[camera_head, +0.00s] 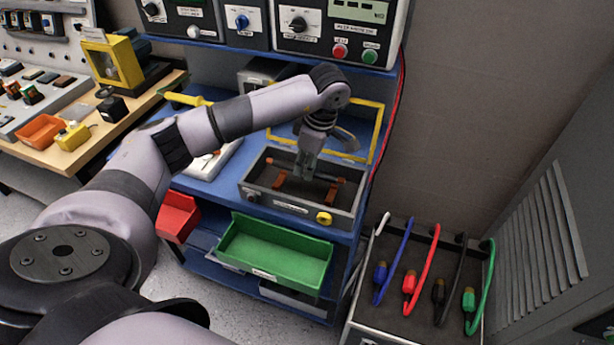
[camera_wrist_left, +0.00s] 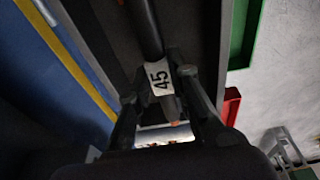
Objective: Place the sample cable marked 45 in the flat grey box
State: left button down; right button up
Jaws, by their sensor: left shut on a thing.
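My left gripper (camera_head: 306,172) points down into the flat grey box (camera_head: 262,201) on the blue bench. In the left wrist view my left gripper (camera_wrist_left: 168,105) is shut on the sample cable (camera_wrist_left: 160,78), a dark rod with a white "45" label and a copper-coloured tip. The grey box's dark interior (camera_wrist_left: 195,25) lies behind the cable there. In the head view the gripper largely hides the cable, and I cannot tell whether it touches the box floor. Orange-brown pieces (camera_head: 334,189) show inside the box. My right gripper is not in view.
A yellow frame (camera_head: 376,135) stands behind the grey box. A green bin (camera_head: 275,255) and a red bin (camera_head: 177,216) sit below its front. A crate with several coloured leads (camera_head: 410,285) stands at right. Control panels (camera_head: 335,28) rise behind.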

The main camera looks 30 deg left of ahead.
pick_arm(q)
jog(key=shift+f, duration=0.55)
notch_tip(320, 180, down, 4)
jog(key=shift+r+p, duration=0.25)
jog(key=shift+p, duration=0.2)
jog(key=shift+f, duration=0.3)
jog(key=c, duration=1.5)
grip_release()
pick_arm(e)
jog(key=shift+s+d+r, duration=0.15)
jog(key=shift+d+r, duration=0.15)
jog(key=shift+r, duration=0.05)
